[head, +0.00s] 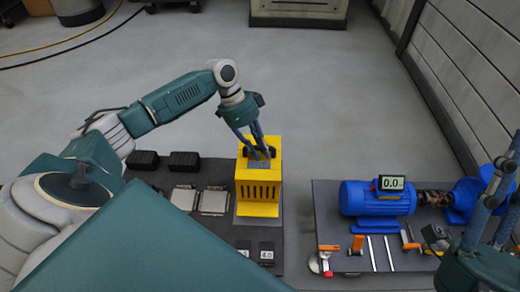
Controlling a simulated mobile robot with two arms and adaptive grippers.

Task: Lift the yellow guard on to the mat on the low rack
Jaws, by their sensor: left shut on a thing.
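The yellow guard (258,190) is a box-like piece with dark slots in its front. It is upright at the right side of the left dark low surface (215,225); I cannot tell whether its base touches the surface. My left gripper (259,153) comes down from above and is shut on the guard's top. The fingers partly hide the top. My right gripper (492,205) is at the lower right edge, partly cut off, with its fingers pointing up in the picture. I cannot make out a separate mat or tell which surface is the low rack.
Black blocks (184,161) and metal plates (214,201) lie left of the guard. A small tile marked 4.0 (266,255) is in front. The right dark surface (330,210) bears a blue motor (360,198), a 0.0 display (391,183) and tools. Bare floor (330,110) lies behind.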

